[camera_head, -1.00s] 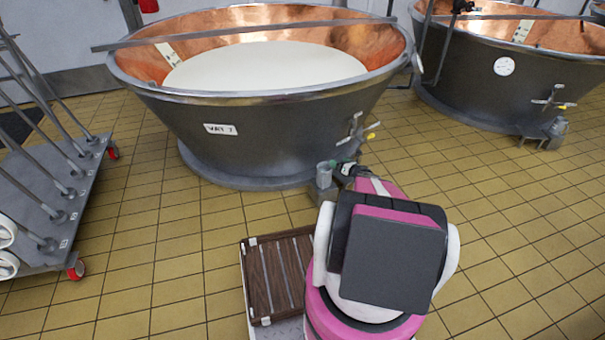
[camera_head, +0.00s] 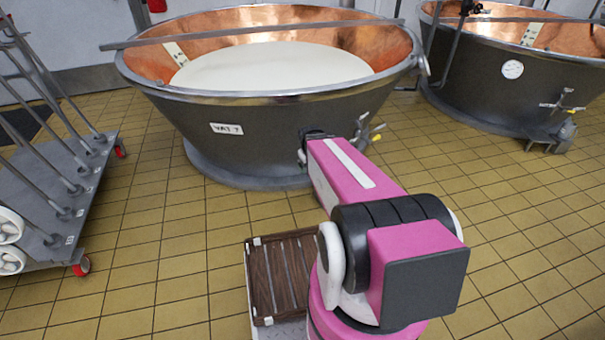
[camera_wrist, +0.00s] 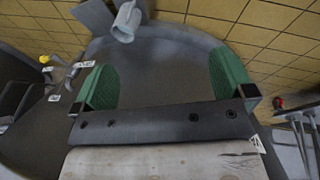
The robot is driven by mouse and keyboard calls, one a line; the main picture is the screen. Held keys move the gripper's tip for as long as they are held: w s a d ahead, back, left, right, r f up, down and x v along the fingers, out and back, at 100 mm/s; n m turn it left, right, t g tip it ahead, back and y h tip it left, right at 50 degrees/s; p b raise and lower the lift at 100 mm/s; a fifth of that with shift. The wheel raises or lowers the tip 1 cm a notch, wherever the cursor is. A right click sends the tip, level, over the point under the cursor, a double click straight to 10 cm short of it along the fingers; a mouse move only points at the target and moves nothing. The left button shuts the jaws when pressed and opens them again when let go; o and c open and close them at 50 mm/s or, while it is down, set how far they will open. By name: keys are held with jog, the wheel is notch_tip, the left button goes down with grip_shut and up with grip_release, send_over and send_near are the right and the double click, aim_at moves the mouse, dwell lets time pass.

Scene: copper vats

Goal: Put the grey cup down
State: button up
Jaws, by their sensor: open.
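The grey cup (camera_wrist: 127,20) shows at the top of the wrist view, beside a grey block (camera_wrist: 94,17). I cannot tell for sure whether it rests on the block. My gripper (camera_wrist: 165,68) shows in the wrist view with its two green finger pads wide apart and nothing between them. The cup lies beyond the fingertips, apart from them. In the head view my pink arm hides the cup, the block and the gripper's fingers.
Vat 7 (camera_head: 265,128), holding white liquid, stands in front of my arm, its valve (camera_head: 364,132) just right of the wrist. A second vat (camera_head: 510,75) stands right. A wheeled rack (camera_head: 45,225) is left. A brown slatted tray (camera_head: 262,283) lies beside my base. Tiled floor is free at right.

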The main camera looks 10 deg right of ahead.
jog(key=s+a+r+m+g+y, duration=0.1)
jog(key=s+a+r+m+g, duration=0.2)
jog(key=s+a, duration=0.3)
jog(key=shift+s+a+r+y, duration=0.15)
jog(key=shift+s+r+y, duration=0.15)
jog(key=shift+s, duration=0.95)
